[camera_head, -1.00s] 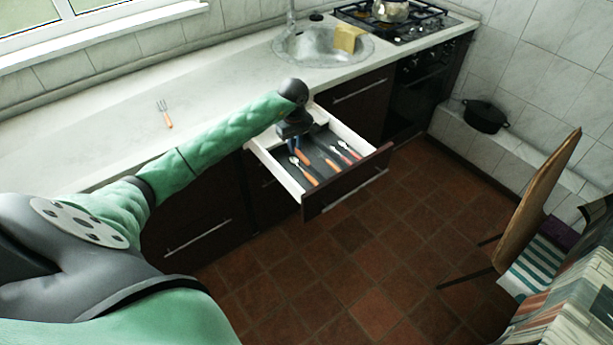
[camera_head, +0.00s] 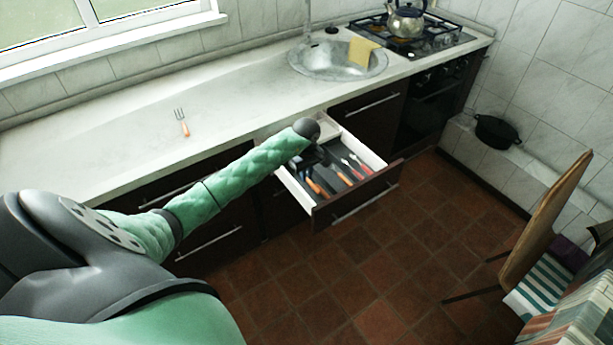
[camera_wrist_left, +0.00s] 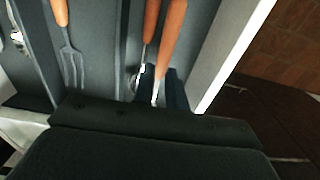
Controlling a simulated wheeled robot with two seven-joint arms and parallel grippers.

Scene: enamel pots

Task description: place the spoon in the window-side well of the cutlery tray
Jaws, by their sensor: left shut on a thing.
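My left gripper (camera_head: 306,164) is down in the open drawer, at its window-side end. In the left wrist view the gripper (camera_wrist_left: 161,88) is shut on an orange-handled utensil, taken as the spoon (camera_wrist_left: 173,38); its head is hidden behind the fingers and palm. It is close to the tray's white side wall. Another orange-handled piece (camera_wrist_left: 151,22) lies right beside it, with a shiny head partly showing. The cutlery tray (camera_wrist_left: 98,55) has dark wells with thin dividers; a fork (camera_wrist_left: 69,55) lies in the neighbouring well. My right gripper is not in view.
The drawer's white side wall (camera_wrist_left: 224,55) and dark front (camera_head: 360,193) bound the space. A fork (camera_head: 181,122) lies on the pale worktop (camera_head: 110,140). The sink (camera_head: 337,62) and a kettle (camera_head: 405,20) on the hob are farther back. The floor before the drawer is clear.

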